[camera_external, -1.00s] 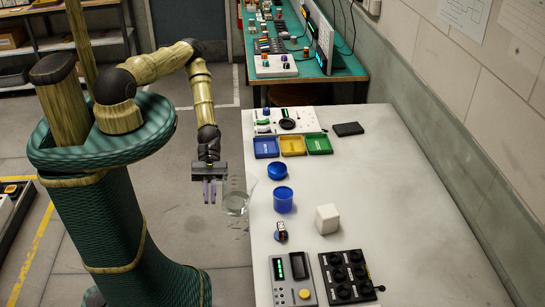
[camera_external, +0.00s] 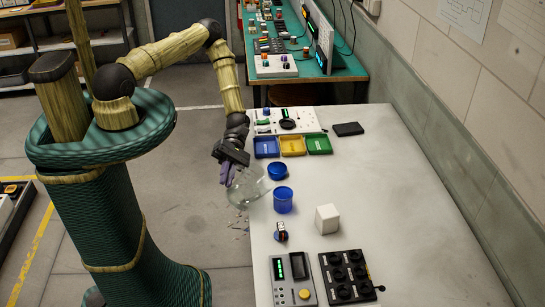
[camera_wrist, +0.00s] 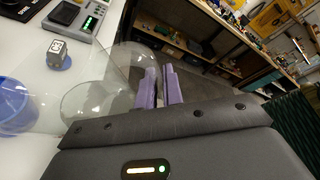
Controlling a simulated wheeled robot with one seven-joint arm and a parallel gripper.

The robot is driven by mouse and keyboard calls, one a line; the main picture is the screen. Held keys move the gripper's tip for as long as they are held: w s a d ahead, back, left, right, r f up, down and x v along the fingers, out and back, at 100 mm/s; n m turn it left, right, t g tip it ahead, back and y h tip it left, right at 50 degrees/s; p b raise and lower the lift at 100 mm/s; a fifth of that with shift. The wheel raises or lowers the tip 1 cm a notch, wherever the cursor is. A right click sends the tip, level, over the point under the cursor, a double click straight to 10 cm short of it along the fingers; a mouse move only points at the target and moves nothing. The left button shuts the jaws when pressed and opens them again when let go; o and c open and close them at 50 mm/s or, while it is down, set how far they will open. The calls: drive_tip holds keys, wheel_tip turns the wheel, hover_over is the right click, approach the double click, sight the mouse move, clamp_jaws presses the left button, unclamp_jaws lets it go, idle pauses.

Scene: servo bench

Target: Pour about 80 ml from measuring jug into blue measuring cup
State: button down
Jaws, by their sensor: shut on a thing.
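My gripper (camera_external: 229,173) is shut on the clear glass measuring jug (camera_external: 246,187). It holds the jug tilted at the left edge of the white table, with the jug's upper end toward the blue measuring cup (camera_external: 283,200). The cup stands upright on the table, just right of the jug. In the wrist view the purple fingers of my gripper (camera_wrist: 163,88) are at the jug's side (camera_wrist: 95,98), and the blue cup (camera_wrist: 14,105) is cut off at the left edge. I cannot tell the liquid level in the jug or the cup.
A round blue dish (camera_external: 277,171) lies behind the cup. A white cube (camera_external: 327,219), a small device on a blue base (camera_external: 281,232), a scale-like box (camera_external: 293,282) and a black knob panel (camera_external: 348,276) stand nearer. The table's right side (camera_external: 410,210) is clear.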

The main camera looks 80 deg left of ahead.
sight(240, 166)
drive_tip(key=shift+w+r+n+g, duration=0.3)
drive_tip(key=shift+w+r+n, duration=0.1)
drive_tip(key=shift+r+n, duration=0.15)
drive_tip(key=shift+w+r, duration=0.2)
drive_tip(key=shift+w+a+r+n+g+h+b, duration=0.15)
drive_tip(key=shift+w+r+n+g+h, duration=0.2)
drive_tip(key=shift+w+r+n, duration=0.45)
drive_tip(key=shift+w+r+n+g+h+b, duration=0.15)
drive_tip(key=shift+w+r+n+g+h, duration=0.15)
drive_tip(key=shift+w+r+n, duration=0.4)
idle(3.0)
drive_tip(key=s+f+m, duration=0.1)
drive_tip(key=s+f+m+t, duration=0.1)
drive_tip(key=shift+s+f+y, duration=0.1)
drive_tip(key=shift+s+y, duration=0.2)
drive_tip(key=shift+y, duration=0.05)
drive_tip(key=shift+f, duration=0.2)
drive_tip(key=shift+s+d+f+m+t+y, duration=0.15)
drive_tip(key=shift+s+f+m+t, duration=0.1)
drive_tip(key=shift+s+f+m, duration=0.2)
drive_tip(key=shift+s+d+f+m+t+y, duration=0.1)
drive_tip(key=shift+s+f+m+t+y, duration=0.1)
drive_tip(key=shift+s+f+m, duration=0.35)
drive_tip(key=shift+f+m, duration=0.25)
drive_tip(key=shift+f, duration=0.15)
idle(0.6)
